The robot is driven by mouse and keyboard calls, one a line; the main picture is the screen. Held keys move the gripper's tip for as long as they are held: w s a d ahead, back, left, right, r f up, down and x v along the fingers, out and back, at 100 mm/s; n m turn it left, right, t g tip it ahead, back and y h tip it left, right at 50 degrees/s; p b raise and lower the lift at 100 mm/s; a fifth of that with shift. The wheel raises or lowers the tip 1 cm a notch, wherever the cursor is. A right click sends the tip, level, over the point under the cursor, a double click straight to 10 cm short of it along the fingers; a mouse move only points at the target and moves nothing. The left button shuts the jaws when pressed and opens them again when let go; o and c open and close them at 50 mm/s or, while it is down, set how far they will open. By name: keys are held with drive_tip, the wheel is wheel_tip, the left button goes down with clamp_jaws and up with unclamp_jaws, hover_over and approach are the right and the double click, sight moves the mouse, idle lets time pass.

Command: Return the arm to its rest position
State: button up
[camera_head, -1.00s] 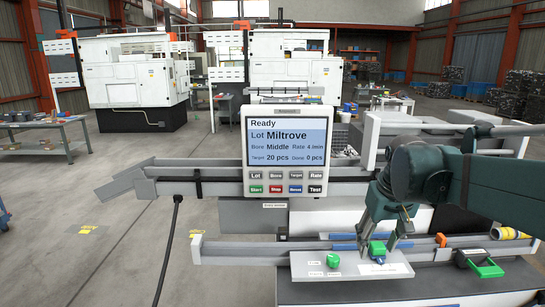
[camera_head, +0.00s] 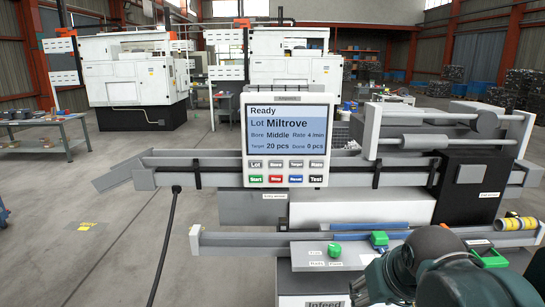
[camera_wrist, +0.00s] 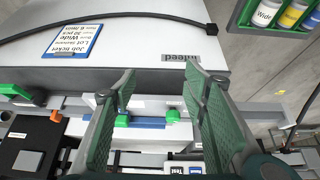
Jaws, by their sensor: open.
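My arm's end (camera_head: 425,265) is a dark green mass at the lower right of the head view, in front of the infeed bench, and its fingertips are hidden there. In the wrist view my gripper (camera_wrist: 160,88) has its two green fingers spread apart with nothing between them. Beyond them are a green knob (camera_wrist: 172,117), a blue bar (camera_wrist: 140,122) and the bench's white Infeed panel (camera_wrist: 140,65).
A control panel (camera_head: 288,140) reads Ready, Lot Miltrove, Bore Middle, Done 0 pcs. A green knob (camera_head: 334,251) and green clamp (camera_head: 378,240) are near my arm. The wrist view shows a job ticket (camera_wrist: 74,40) and green crate of bottles (camera_wrist: 240,20).

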drive_tip(key=s+a+f+t+b, duration=0.1)
drive_tip(key=s+f, duration=0.3)
drive_tip(key=f, duration=0.1)
drive_tip(key=shift+s+a+f, duration=0.15)
drive_tip(key=shift+s+a, duration=0.1)
drive_tip(key=shift+s, duration=0.15)
drive_tip(key=shift+c, duration=0.6)
idle(2.4)
